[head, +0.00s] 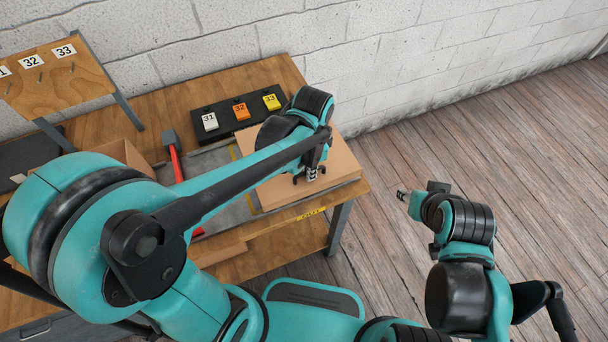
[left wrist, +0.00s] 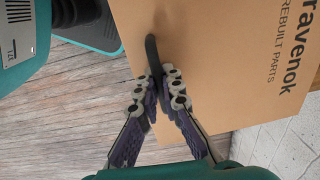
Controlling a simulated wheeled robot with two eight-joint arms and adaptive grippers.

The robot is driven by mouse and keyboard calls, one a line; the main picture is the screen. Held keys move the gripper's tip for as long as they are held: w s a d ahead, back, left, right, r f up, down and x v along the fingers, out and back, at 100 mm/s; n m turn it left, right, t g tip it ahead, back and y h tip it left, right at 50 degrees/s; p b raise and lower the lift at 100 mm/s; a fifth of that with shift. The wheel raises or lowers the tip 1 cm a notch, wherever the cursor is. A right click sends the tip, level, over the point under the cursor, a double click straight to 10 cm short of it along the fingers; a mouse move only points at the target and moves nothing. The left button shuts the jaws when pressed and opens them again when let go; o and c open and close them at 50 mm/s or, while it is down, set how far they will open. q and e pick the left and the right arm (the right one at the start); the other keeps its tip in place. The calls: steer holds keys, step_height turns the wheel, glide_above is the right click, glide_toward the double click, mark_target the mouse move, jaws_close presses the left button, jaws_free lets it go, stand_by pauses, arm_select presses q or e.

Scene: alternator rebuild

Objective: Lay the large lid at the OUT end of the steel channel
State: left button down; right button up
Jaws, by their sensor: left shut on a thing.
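The large lid (head: 341,165) is a flat tan cardboard panel at the right end of the table, over the OUT end of the steel channel (head: 238,212). In the left wrist view the lid (left wrist: 215,60) carries the print "ravenok REBUILT PARTS" and a dark curved handle (left wrist: 151,52). My left gripper (head: 311,174) is over the lid. In the left wrist view its fingers (left wrist: 160,86) are closed on the handle. I cannot tell whether the lid rests on the channel or hangs just above it. My right gripper (head: 402,195) is over the floor, away from the table; its fingers are too small to read.
A yellow OUT label (head: 311,214) marks the table's front edge. Behind the channel is a black tray (head: 222,112) with tags 31, 32 and 33. A numbered wooden board (head: 45,85) stands at far left. Floor on the right is clear.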

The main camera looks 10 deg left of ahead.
arm_select(q)
steer(key=shift+w+a+f+b, duration=0.3)
steer(key=shift+w+a+f, duration=0.6)
steer(key=shift+w+a, duration=0.1)
step_height(320, 180, down, 4)
steer(key=shift+b, duration=0.9)
steer(key=shift+r, duration=0.1)
steer(key=c, duration=1.7)
jaws_free()
